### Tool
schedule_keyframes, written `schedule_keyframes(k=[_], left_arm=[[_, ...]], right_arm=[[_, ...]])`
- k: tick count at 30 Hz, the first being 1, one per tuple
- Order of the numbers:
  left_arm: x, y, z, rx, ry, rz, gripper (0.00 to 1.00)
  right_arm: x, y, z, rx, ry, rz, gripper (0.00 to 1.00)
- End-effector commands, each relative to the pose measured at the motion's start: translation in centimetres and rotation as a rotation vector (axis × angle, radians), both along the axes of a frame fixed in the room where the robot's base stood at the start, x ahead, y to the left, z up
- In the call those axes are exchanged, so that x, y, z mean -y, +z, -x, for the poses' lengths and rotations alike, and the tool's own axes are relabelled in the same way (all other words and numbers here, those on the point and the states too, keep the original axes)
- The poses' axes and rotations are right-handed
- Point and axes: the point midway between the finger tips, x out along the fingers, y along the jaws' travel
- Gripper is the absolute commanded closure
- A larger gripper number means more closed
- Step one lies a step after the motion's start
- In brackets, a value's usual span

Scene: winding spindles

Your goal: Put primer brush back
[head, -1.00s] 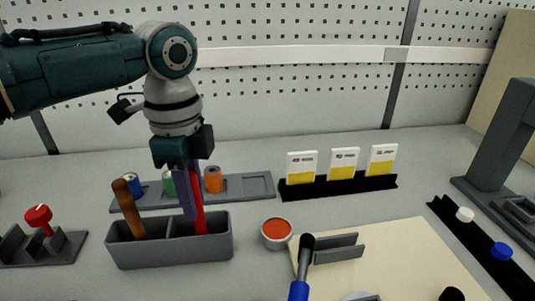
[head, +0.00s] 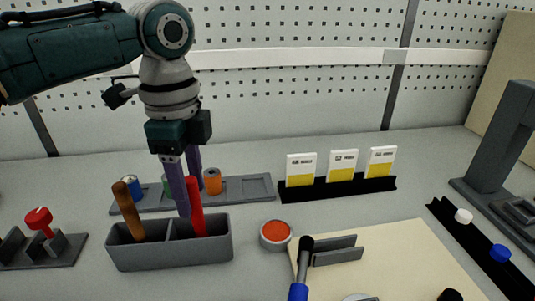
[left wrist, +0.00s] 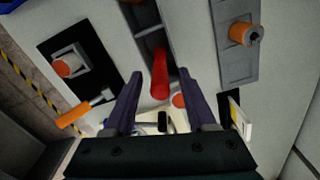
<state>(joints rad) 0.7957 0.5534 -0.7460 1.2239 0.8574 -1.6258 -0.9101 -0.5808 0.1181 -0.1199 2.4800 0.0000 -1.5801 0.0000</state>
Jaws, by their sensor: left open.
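A red-handled brush (head: 196,207) stands upright in the right compartment of a grey two-compartment holder (head: 170,255); its lower end is hidden inside. A brown-handled brush (head: 128,211) leans in the left compartment. Which is the primer brush cannot be read. My left gripper (head: 190,193) is open, pointing down over the holder, its purple fingers spread near the red handle. In the left wrist view the red handle (left wrist: 160,78) shows between and beyond the open fingers (left wrist: 162,72), apparently not gripped. My right gripper is not in view.
A grey tray with coloured spools (head: 212,181) stands behind the holder. A cup of red paint (head: 276,235) is to its right, beside a beige mat (head: 410,255) with a blue-handled tool (head: 299,290). A red-knobbed fixture (head: 39,218) stands left. White-and-yellow cards (head: 343,163) stand behind.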

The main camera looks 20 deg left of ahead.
Motion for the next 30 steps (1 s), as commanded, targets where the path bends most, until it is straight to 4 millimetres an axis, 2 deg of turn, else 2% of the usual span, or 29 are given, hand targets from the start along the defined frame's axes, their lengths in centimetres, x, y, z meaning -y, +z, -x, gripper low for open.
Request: schedule_keyframes(k=[3,9,15,18,23,27,30], left_arm=[[0.0,3.1,-0.1,0.005,-0.001,0.001,0.43],[0.0,7.2,-0.1,0.004,0.000,0.000,0.43],[0.1,9.2,0.0,0.000,0.001,0.001,0.43],[1.0,8.1,0.6,0.002,0.005,0.005,0.43],[4.8,3.6,3.3,0.029,0.056,0.039,0.43],[8.9,-0.4,7.6,0.084,0.212,0.122,0.43],[10.6,-1.9,10.9,0.121,0.388,0.185,0.43]], right_arm=[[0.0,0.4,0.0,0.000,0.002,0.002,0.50],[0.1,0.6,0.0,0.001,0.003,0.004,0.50],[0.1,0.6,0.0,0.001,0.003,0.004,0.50],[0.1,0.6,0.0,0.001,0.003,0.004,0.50],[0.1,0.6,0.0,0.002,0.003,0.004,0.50],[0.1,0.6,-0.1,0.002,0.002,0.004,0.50],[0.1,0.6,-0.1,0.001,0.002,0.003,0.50]])
